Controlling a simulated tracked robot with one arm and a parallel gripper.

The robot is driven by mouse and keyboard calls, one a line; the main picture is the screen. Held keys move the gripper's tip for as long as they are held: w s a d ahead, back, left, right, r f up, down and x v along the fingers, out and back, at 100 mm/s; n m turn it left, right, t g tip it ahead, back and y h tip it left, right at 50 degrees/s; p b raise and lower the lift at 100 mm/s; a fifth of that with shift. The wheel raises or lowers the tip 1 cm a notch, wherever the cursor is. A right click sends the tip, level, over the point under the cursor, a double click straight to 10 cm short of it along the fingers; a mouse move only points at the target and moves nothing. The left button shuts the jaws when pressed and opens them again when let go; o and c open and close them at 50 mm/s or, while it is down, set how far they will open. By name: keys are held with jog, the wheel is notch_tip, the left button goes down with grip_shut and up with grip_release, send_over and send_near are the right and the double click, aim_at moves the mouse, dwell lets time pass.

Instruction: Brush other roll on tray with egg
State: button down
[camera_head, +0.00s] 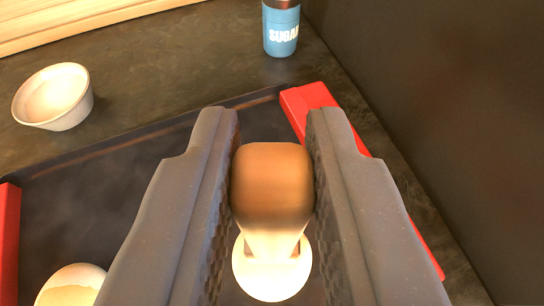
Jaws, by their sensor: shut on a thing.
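My gripper (270,118) is shut on the brown handle of a brush (272,180), above the tray. The brush's paler lower end points down at a pale round roll (272,284) and overlaps it in view; I cannot tell whether they touch. Another roll (68,287) sits at the bottom left, partly cut off by the frame, with a tan patch on its top. Both rolls are on the dark tray (130,175), which has red ends. A white bowl (53,98) stands beyond the tray at the left; its contents are not clear.
A blue sugar shaker (281,32) stands on the dark counter at the back. A dark wall (450,110) rises along the right, close to the tray's right red handle (310,97). Light wood (70,20) lies at the top left. The counter between bowl and shaker is clear.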

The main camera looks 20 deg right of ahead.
jog(key=shift+w+d, duration=0.15)
jog(key=shift+w, duration=0.3)
jog(key=shift+s+r, duration=0.1)
jog(key=shift+s, duration=0.4)
dwell(0.5)
jog(key=shift+r+p, duration=0.65)
jog(key=shift+r, duration=2.4)
jog(key=shift+f, duration=0.15)
